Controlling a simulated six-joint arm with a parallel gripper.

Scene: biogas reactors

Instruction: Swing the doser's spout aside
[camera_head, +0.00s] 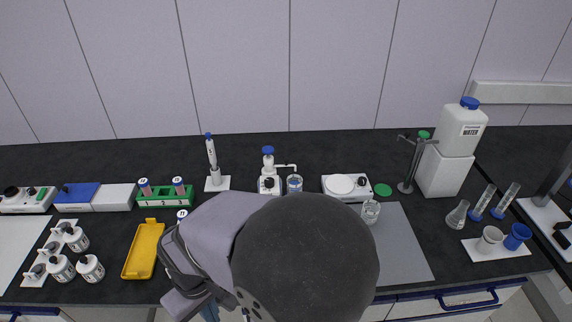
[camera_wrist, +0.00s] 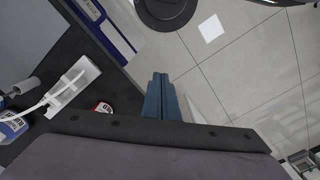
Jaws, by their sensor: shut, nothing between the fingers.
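The doser (camera_head: 268,172) stands upright at the back middle of the bench, a white bottle-top unit with a blue cap. Its thin white spout (camera_head: 284,165) points to the right in the head view. The spout's end is over or just behind a small glass beaker (camera_head: 294,184). My gripper (camera_wrist: 160,95) shows in the wrist view with its blue-grey fingers together and nothing between them. It is over the floor beyond the bench's front edge, well away from the doser. In the head view my arm hides most of the gripper and the front middle of the bench.
A green tube rack (camera_head: 165,199) and a yellow tray (camera_head: 143,250) are left of my arm. A white hotplate (camera_head: 340,187), a glass bottle (camera_head: 370,212) and a grey mat (camera_head: 408,255) are right of it. A pipette stand (camera_head: 217,184) is left of the doser.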

